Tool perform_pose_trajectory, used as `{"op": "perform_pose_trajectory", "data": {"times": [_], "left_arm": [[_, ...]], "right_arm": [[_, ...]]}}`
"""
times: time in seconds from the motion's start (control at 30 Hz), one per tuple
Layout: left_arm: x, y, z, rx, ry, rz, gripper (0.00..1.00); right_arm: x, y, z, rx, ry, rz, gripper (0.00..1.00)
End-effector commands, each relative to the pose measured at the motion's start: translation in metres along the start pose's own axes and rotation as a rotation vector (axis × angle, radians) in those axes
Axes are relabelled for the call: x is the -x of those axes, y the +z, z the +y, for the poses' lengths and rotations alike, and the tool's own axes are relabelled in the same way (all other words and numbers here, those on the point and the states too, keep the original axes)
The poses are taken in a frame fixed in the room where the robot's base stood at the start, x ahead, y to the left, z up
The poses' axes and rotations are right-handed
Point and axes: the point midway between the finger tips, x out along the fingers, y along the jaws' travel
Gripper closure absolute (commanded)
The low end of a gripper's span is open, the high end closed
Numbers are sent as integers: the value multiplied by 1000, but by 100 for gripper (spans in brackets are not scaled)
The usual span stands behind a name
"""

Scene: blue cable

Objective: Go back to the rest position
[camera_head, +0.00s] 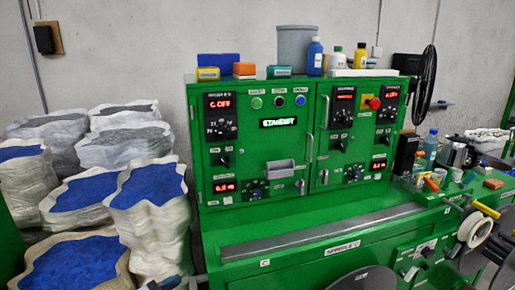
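Neither of my grippers shows in the head view, so I cannot see whether they hold anything. The green machine cabinet (240,170) fills the middle. Its small screen (279,122) appears to read STANDBY. Red digital readouts (221,104) are lit on its panels. A small grey tray-like handle (280,169) sits on its front. No blue cable can be made out. A dark rounded shape (365,279) shows at the bottom edge; I cannot tell what it is.
Open sacks of blue and grey granules (75,262) crowd the left. Boxes and bottles (314,58) stand on the cabinet top. A cluttered green workbench (430,210) with tools and a white roll (474,229) is at the right. A black fan (425,82) stands behind.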

Motion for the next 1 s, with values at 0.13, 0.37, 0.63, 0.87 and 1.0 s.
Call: {"op": "perform_pose_trajectory", "data": {"times": [0.13,0.37,0.63,0.87,1.0], "left_arm": [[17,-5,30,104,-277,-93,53],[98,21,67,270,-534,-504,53],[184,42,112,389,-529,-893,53],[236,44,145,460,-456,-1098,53],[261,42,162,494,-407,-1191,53]], "right_arm": [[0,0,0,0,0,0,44],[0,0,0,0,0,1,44],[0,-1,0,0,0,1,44],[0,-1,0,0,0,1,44],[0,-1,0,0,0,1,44]]}}
